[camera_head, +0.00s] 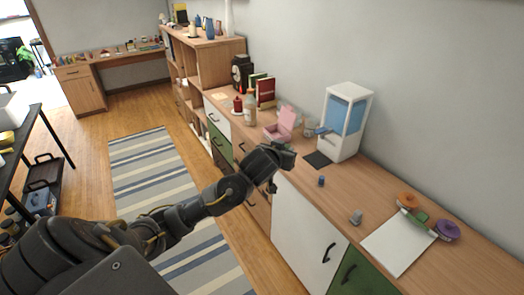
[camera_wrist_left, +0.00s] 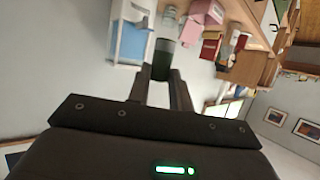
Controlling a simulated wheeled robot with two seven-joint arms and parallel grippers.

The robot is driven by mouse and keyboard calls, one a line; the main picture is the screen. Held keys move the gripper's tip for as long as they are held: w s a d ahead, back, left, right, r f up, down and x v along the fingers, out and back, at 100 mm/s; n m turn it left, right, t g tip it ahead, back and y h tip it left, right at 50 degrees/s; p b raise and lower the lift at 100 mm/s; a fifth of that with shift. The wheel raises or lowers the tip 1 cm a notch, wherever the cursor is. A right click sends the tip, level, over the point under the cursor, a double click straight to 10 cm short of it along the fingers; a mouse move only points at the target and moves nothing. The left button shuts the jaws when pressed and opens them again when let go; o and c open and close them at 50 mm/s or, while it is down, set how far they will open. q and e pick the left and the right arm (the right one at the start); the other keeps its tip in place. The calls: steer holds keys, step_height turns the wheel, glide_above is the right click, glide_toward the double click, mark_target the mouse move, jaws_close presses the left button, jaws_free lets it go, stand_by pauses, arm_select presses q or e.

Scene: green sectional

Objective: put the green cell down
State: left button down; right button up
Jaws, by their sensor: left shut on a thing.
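In the head view the left gripper (camera_head: 278,170) is over the front edge of the wooden counter (camera_head: 303,180), left of the white dispenser. The cell is too small and dark to make out clearly in the head view. My right gripper is not in view.
The white dispenser with a blue window (camera_head: 343,120) stands against the wall, a dark mat (camera_head: 317,159) before it. A pink box (camera_head: 281,127) is to its left.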

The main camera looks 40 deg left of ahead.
arm_select(q)
steer(key=s+d+r+m+h+b, duration=0.1)
steer(key=s+d+r+m+h, duration=0.1)
steer(key=s+d+r, duration=0.4)
steer(key=d+r, duration=0.3)
steer(key=d, duration=0.2)
steer(key=shift+h, duration=0.3)
